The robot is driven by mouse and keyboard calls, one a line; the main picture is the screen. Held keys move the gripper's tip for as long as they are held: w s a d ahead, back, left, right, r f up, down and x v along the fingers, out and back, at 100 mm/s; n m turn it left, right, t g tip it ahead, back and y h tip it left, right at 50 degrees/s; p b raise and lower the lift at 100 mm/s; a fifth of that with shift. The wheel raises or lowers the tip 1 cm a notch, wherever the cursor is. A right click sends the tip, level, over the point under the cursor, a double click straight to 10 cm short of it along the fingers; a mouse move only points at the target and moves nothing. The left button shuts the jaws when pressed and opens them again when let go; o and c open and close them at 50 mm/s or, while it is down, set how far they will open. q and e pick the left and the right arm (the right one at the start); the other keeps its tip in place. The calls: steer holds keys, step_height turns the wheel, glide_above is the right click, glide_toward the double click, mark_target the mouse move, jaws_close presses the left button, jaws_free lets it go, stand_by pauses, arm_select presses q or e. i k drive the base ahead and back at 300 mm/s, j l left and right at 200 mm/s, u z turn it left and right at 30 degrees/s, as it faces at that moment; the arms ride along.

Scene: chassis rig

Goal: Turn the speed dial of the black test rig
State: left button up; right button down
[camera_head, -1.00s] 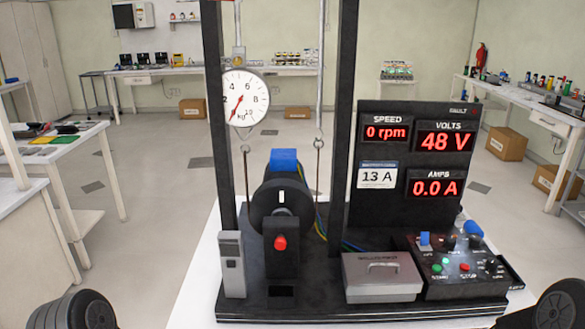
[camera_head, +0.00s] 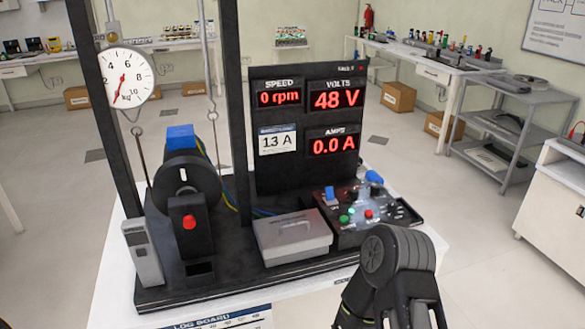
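The black test rig (camera_head: 210,272) stands on a white table in the camera_head view. Its sloped control panel (camera_head: 345,234) at the right carries small dark knobs, a green button (camera_head: 344,219), a red button (camera_head: 369,214) and blue parts. The labels are too small to read, so I cannot tell which knob is the speed dial. The speed display (camera_head: 278,98) reads 0 rpm, with 48 V and 0.0 A beside it. Part of my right arm rises in front of the panel's near side, apart from it as far as I can see. I make out no fingertips. My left gripper is out of view.
A grey lidded box (camera_head: 292,238) sits left of the panel. A round hanging scale (camera_head: 126,77) and a drum with a blue top (camera_head: 180,138) are further left. A log board (camera_head: 225,318) lies at the front. Grey shelves (camera_head: 510,115) stand at the right.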

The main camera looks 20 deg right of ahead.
mark_target(392, 206)
steer(key=z, duration=1.3)
steer(key=i+l+z, duration=0.2)
steer(key=i, duration=0.25)
steer(key=i+l+z, duration=0.15)
steer(key=i+l, duration=0.15)
steer(key=i+l+z, duration=0.2)
steer(key=i, duration=0.35)
steer(key=j, duration=0.1)
